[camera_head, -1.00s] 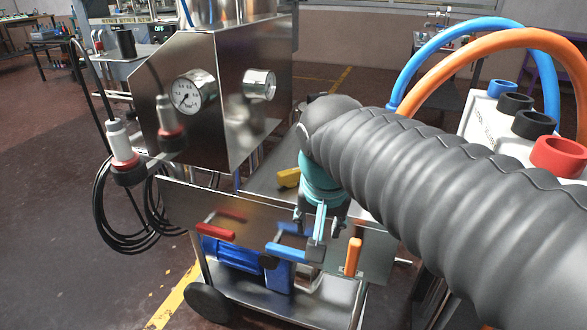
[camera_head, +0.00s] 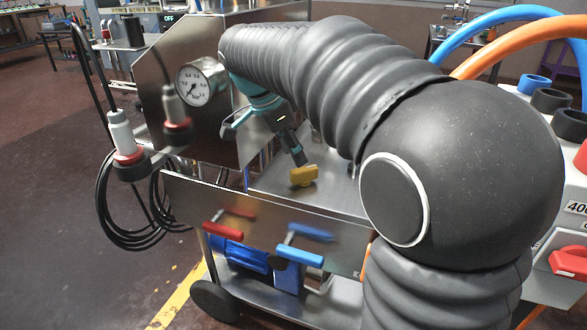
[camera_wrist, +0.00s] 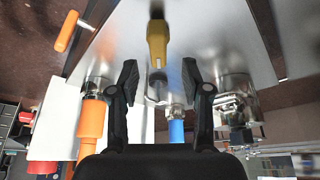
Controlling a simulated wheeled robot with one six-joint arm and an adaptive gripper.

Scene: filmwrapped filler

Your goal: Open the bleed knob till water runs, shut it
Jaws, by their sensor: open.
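A yellow handle (camera_head: 303,175), the likeliest bleed knob though no label confirms it, stands on the cart's metal deck. My gripper (camera_head: 296,157) points down at it from the upper left, close above it. In the wrist view the yellow handle (camera_wrist: 157,40) and its grey stem lie ahead, between the lines of the two dark fingers. My gripper (camera_wrist: 160,82) is open, with nothing between the fingers. I cannot tell whether either finger touches the handle. No running water shows.
A round pressure gauge (camera_head: 195,84) sits on the steel housing. Red (camera_head: 222,229) and blue (camera_head: 300,256) levers stick out of the front panel. A cable coil (camera_head: 130,215) hangs at left. Orange (camera_wrist: 92,118) and blue (camera_wrist: 177,128) fittings show in the wrist view.

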